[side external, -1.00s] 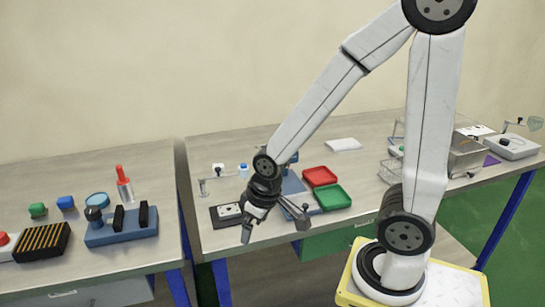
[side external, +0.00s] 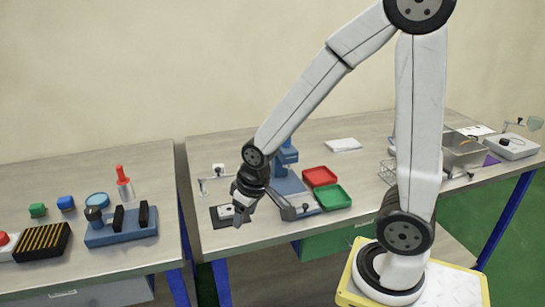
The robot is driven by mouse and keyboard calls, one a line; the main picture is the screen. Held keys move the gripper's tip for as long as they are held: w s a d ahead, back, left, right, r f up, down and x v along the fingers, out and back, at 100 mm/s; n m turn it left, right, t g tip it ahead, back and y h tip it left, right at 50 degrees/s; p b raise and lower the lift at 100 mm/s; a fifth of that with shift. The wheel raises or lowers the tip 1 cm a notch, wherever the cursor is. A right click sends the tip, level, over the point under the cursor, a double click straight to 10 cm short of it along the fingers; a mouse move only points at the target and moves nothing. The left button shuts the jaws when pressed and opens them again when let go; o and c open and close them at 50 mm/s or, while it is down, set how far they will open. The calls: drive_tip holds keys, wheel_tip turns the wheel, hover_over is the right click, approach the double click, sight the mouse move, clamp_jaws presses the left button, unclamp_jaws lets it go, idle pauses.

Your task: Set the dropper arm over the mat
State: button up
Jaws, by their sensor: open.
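A thin grey arm on a small post (side external: 203,186) stands at the left end of the middle bench; it looks like the dropper arm, but it is too small to be sure. A dark mat (side external: 218,222) with a white piece (side external: 226,211) on it lies in front of that post. My gripper (side external: 237,222) is open and points down over the mat's right side, partly hiding the mat and the white piece. I cannot tell whether its fingers touch anything. The thin arm is left of and behind my gripper, apart from it.
A blue stand (side external: 287,158) is right of my gripper, partly behind my wrist. A red tray (side external: 320,176) and a green tray (side external: 331,197) lie further right. A blue fixture (side external: 121,232) stands on the left bench, beyond a gap. The bench behind the trays is mostly clear.

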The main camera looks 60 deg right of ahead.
drive_tip(key=w+d+r+m+h, duration=0.1)
drive_tip(key=w+d+r+m, duration=0.15)
drive_tip(key=w+d, duration=0.75)
drive_tip(key=m+t+h, duration=0.1)
drive_tip(key=m, duration=0.2)
approach(217, 168)
drive_tip(key=shift+d+f, duration=0.25)
drive_tip(key=shift+f, duration=0.15)
drive_tip(key=shift+x, duration=3.95)
drive_tip(key=shift+w, duration=0.1)
drive_tip(key=shift+r, duration=0.1)
clamp_jaws()
drive_tip(key=shift+a, duration=0.1)
